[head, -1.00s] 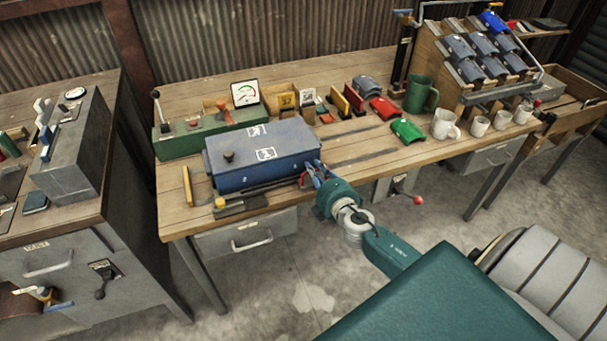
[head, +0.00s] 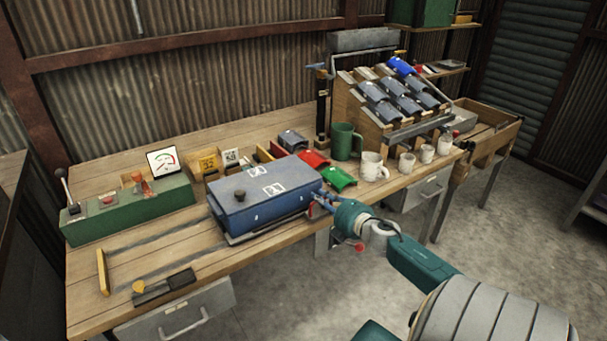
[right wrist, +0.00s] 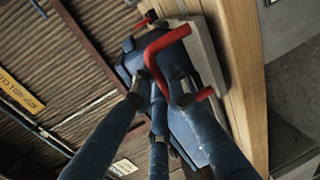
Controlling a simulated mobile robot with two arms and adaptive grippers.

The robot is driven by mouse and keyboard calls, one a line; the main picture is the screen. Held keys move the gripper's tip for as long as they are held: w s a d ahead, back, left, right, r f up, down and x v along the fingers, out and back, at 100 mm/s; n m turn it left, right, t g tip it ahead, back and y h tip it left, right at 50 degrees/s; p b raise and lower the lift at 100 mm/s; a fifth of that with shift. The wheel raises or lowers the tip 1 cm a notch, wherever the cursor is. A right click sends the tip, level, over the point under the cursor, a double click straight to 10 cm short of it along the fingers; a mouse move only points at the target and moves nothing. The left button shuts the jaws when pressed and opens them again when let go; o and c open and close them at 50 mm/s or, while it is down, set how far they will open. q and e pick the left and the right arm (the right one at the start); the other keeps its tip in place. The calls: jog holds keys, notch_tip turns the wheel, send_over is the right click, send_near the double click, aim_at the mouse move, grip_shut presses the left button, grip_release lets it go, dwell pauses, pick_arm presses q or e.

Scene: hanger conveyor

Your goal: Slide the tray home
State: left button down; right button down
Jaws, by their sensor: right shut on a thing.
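A blue box-like tray (head: 255,197) with a dark knob and white labels on its lid sits on dark rails (head: 165,240) along the workbench. A red handle (right wrist: 152,62) is on its near right end. My right gripper (head: 318,204) is at that end; in the right wrist view its blue fingers (right wrist: 162,88) are closed around the red handle. The fingers hide part of the handle. A yellow upright bar (head: 103,272) stands at the left end of the rails, well apart from the tray. My left gripper is not in view.
Red (head: 313,160) and green (head: 338,179) curved pieces lie close to the tray's right end. Behind stands a green box with lever and gauge (head: 130,212). Mugs (head: 371,166) and a rack (head: 380,110) are further right. The rails left of the tray are bare.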

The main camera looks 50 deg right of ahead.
jog(key=d, duration=0.2)
jog(key=s+d, duration=0.1)
jog(key=shift+f+b, duration=0.25)
jog(key=shift+b, duration=0.1)
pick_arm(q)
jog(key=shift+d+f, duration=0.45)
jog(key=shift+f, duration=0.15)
pick_arm(e)
jog(key=shift+d+r, duration=0.1)
jog(key=shift+d, duration=0.2)
jog(key=c, duration=1.9)
grip_release()
jog(key=shift+o, duration=0.5)
jog(key=shift+d, duration=0.15)
jog(key=shift+s+a, duration=0.2)
jog(key=shift+s, duration=0.05)
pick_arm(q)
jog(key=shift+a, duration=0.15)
pick_arm(e)
jog(key=v, duration=1.1)
jog(key=shift+s+r, duration=0.15)
jog(key=shift+s, duration=0.15)
